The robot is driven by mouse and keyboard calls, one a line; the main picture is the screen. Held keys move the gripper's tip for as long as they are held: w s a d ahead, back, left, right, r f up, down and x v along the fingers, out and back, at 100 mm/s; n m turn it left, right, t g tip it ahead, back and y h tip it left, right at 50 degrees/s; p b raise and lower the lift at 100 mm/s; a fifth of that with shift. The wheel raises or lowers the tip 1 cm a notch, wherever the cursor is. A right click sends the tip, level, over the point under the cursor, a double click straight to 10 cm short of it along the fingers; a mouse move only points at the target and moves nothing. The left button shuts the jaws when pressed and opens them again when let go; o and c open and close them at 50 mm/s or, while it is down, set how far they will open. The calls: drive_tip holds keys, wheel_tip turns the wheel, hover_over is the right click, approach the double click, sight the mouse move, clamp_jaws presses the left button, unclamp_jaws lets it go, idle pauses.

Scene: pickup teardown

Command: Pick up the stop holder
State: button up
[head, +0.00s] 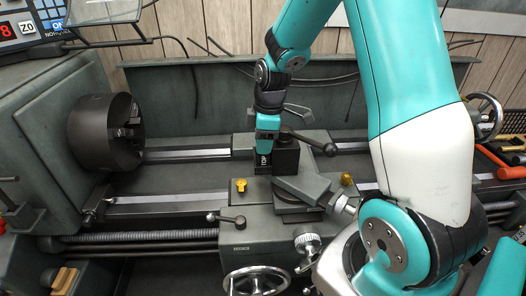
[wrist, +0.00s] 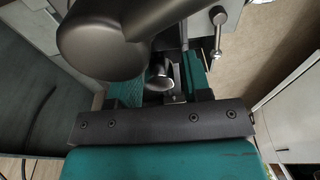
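My gripper (head: 265,158) points straight down beside the dark tool post (head: 286,157) on the lathe carriage. In the wrist view its teal fingers (wrist: 165,82) stand apart, with a dark piece and a rounded metal end (wrist: 160,76) between them. I cannot tell whether the fingers touch that piece. The stop holder is not clearly recognisable; the dark piece at the fingers may be it, largely hidden by the gripper.
A rounded dark handle (wrist: 100,46) passes close above the fingers in the wrist view. The tool post lever (head: 322,147) sticks out right. The chuck (head: 105,132) is at left. Yellow knobs (head: 241,185) and a handwheel (head: 256,281) are in front.

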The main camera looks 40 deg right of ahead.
clamp_jaws()
drive_tip(key=shift+w+r, duration=0.1)
drive_tip(key=shift+r, duration=0.1)
